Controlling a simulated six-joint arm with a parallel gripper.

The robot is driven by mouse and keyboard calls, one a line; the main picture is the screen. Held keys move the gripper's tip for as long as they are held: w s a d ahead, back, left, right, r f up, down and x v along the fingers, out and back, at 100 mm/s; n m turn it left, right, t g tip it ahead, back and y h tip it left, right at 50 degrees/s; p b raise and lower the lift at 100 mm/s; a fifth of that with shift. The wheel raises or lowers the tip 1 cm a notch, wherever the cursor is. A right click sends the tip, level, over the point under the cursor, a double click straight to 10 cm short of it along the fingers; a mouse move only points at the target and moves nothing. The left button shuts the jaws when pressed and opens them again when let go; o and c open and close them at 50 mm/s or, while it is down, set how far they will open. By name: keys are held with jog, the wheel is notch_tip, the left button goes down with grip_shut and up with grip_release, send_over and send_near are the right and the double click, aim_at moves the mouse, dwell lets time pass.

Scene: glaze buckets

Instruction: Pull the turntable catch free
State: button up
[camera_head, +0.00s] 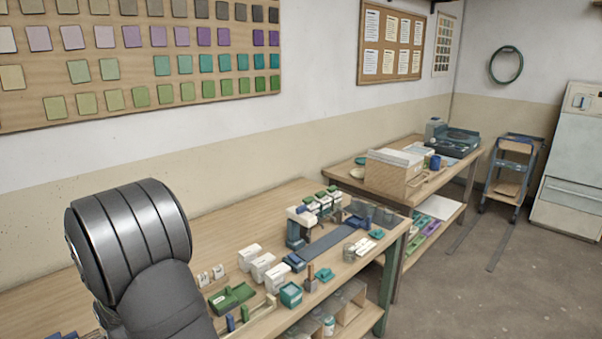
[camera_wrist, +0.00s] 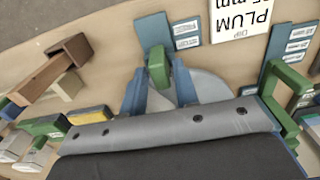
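In the wrist view a green upright catch (camera_wrist: 158,70) stands at the top middle, in front of a blue-grey plate (camera_wrist: 150,30). A pale grey disc (camera_wrist: 210,88), which looks like the turntable, lies behind and below it, partly hidden by my gripper's grey body. My gripper (camera_wrist: 158,80) shows as two blue fingers, one on each side of the catch. They stand apart and look open, with the catch between them; any contact is unclear. In the camera_head view my arm hides the gripper and the catch.
In the wrist view a white PLUM card (camera_wrist: 240,18) lies beyond the disc, a green handle-like piece (camera_wrist: 284,80) is at right, and a brown wooden block (camera_wrist: 75,48) is at left. In the camera_head view, white boxes (camera_head: 262,267) and a green tray (camera_head: 232,298) crowd the bench.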

grip_shut()
jog(key=shift+s+d, duration=0.2)
jog(key=shift+s, duration=0.05)
jog(key=shift+s+d, duration=0.35)
jog(key=shift+o, duration=1.2)
grip_release()
notch_tip(320, 180, up, 7)
